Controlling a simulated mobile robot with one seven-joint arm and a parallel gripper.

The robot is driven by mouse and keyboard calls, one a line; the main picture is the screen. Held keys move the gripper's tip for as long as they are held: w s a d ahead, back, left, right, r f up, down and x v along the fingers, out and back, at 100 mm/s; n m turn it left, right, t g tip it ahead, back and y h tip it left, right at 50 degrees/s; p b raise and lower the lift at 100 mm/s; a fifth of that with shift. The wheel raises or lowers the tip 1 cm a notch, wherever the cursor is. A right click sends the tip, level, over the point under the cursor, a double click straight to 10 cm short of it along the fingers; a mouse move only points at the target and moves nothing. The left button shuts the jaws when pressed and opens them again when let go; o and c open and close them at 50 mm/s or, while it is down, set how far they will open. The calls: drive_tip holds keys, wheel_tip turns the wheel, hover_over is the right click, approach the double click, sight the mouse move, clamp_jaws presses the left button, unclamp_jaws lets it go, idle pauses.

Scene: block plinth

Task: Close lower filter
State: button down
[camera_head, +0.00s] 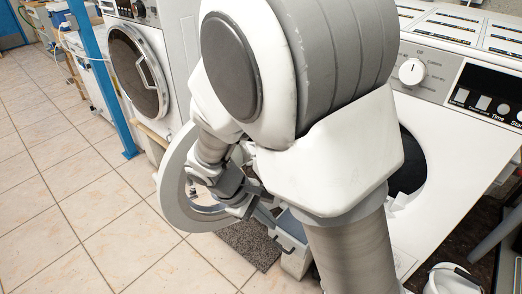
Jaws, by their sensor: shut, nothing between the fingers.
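My arm covers the middle of the view, in front of a white washing machine (455,130). My gripper (262,214) is shut and empty, low beside the machine's front. A round white door ring (172,190) stands open behind my wrist. A small grey box-like part with a dark handle (288,243) shows just below and right of my gripper. It may be the lower filter, but my arm hides much of it. I cannot tell whether the gripper touches it.
A second machine with a round dark door (137,72) stands at the back left, near a blue post (100,80). A dark speckled mat (248,243) lies below my gripper. A white bucket (452,280) is at the bottom right. The tiled floor (70,200) at left is clear.

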drive_tip(key=a+f+n+t+h+b, duration=0.25)
drive_tip(key=f+n+t+b, duration=0.4)
drive_tip(key=f, duration=1.05)
drive_tip(key=a+f+n+t+h+b, duration=0.2)
drive_tip(key=a+f+n+t+b, duration=0.15)
drive_tip(key=f+n, duration=1)
drive_tip(key=w+d+f+m+b, duration=0.3)
drive_tip(key=w+d+f, duration=0.4)
drive_tip(key=w+d, duration=0.3)
drive_tip(key=shift+w+t+b, duration=0.3)
drive_tip(key=shift+t+b, duration=0.1)
drive_tip(key=shift+b, duration=0.45)
drive_tip(key=shift+d, duration=0.1)
